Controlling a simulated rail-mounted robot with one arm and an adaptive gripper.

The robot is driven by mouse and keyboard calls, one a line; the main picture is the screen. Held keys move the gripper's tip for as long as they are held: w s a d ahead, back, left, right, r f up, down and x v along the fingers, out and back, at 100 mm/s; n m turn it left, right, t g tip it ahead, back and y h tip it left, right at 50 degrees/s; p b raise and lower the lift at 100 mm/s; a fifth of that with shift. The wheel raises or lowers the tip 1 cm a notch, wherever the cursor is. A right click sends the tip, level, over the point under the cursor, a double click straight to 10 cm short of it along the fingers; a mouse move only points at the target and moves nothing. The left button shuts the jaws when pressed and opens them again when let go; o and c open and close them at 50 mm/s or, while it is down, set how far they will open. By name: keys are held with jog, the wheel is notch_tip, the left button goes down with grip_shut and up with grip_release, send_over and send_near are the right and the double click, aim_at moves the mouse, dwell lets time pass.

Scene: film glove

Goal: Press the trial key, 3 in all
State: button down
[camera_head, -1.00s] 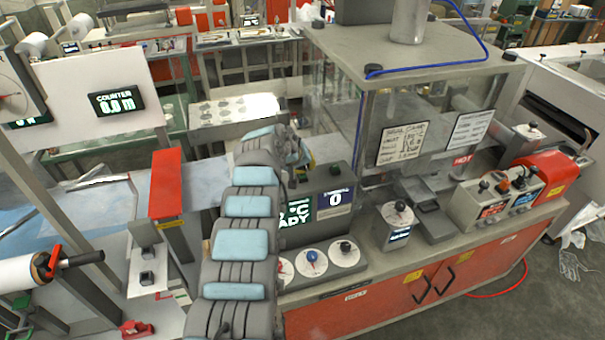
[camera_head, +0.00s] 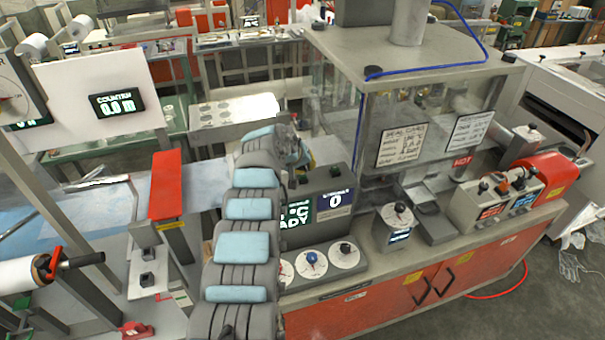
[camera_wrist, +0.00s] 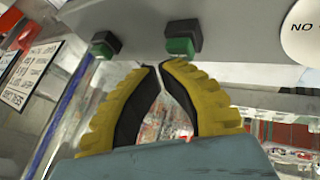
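A dark grey control box (camera_head: 320,187) stands on the bench and has small push keys on it. Its blue display (camera_head: 336,199) reads 0, and a green display (camera_head: 300,213) beside it is partly hidden by my arm. In the wrist view a green key (camera_wrist: 183,40) and a darker green key (camera_wrist: 105,44) sit on a grey surface. I cannot read which is the trial key. My gripper (camera_wrist: 156,64) has yellow fingers with the tips together and nothing between them. The tips are just below the brighter key in the picture; contact cannot be told. My gripper is mostly hidden in the head view.
Round dials (camera_head: 311,260) lie in front of the box. A glass enclosure with a sign (camera_head: 402,145) stands close to the right. A red-topped post (camera_head: 166,185) is left of my arm.

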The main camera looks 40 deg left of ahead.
jog(key=shift+r, duration=0.4)
jog(key=shift+r+p, duration=0.75)
jog(key=shift+r, duration=1.8)
